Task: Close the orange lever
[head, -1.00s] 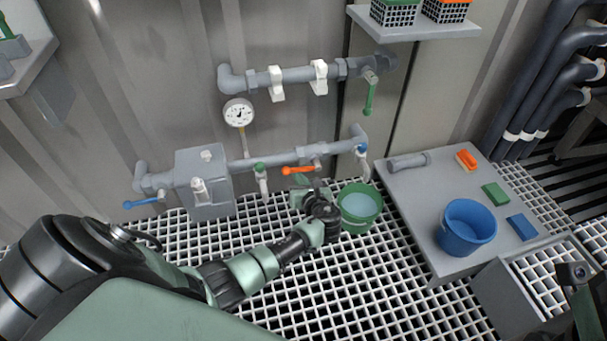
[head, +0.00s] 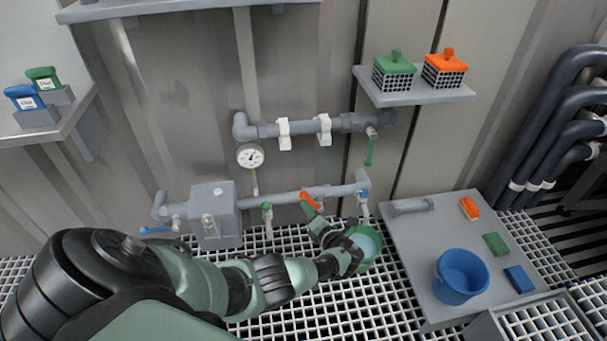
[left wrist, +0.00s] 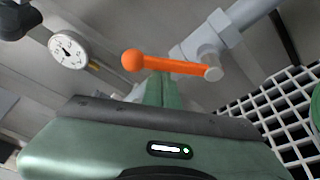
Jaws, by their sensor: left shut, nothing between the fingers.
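The orange lever (head: 308,200) sits on a valve on the lower wall pipe. In the head view it slants, with its free end up and to the left of the hub. In the left wrist view the lever (left wrist: 172,65) shows its round knob at left and its hub at right, on the grey pipe. My left gripper (head: 307,209) is shut and empty, with its fingertips just under the lever. In the left wrist view the green fingers (left wrist: 155,90) reach up to the lever and partly pass behind it; I cannot tell whether they touch. My right gripper is out of view.
A green bucket (head: 371,262) stands on the grating below, beside my left wrist. A green-handled tap (head: 267,212) and a blue-handled tap (head: 364,198) flank the lever. A pressure gauge (head: 250,157) is above left. A grey platform (head: 405,240) with a blue bucket (head: 461,277) is at right.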

